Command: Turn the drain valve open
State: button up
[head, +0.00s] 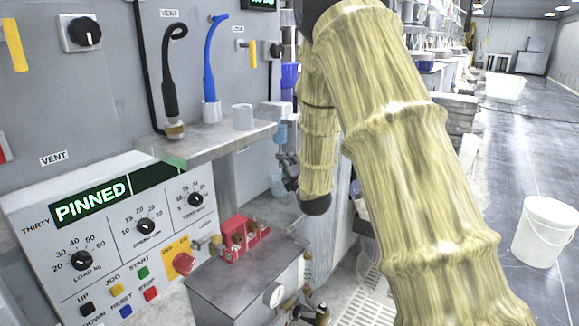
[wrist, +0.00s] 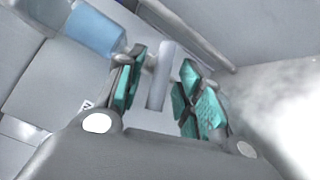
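My gripper (head: 288,172) is low beside the machine in the head view, partly hidden by my sleeved arm. In the wrist view my gripper (wrist: 163,80) is open, with teal pads apart. A flat grey bar (wrist: 159,76) stands between the pads, with a visible gap to the right pad; contact on the left is unclear. It looks like a valve handle, but no label on it is readable. A blue cylindrical part (wrist: 94,30) is just left of the fingers. I cannot make out the drain valve in the head view.
A control panel (head: 110,235) reads PINNED. A grey shelf (head: 205,145) holds hose ends and a small cup. A grey box (head: 245,280) with a red block (head: 240,238) stands in front. A white bucket (head: 543,235) is on the open floor at right.

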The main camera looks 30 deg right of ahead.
grip_shut()
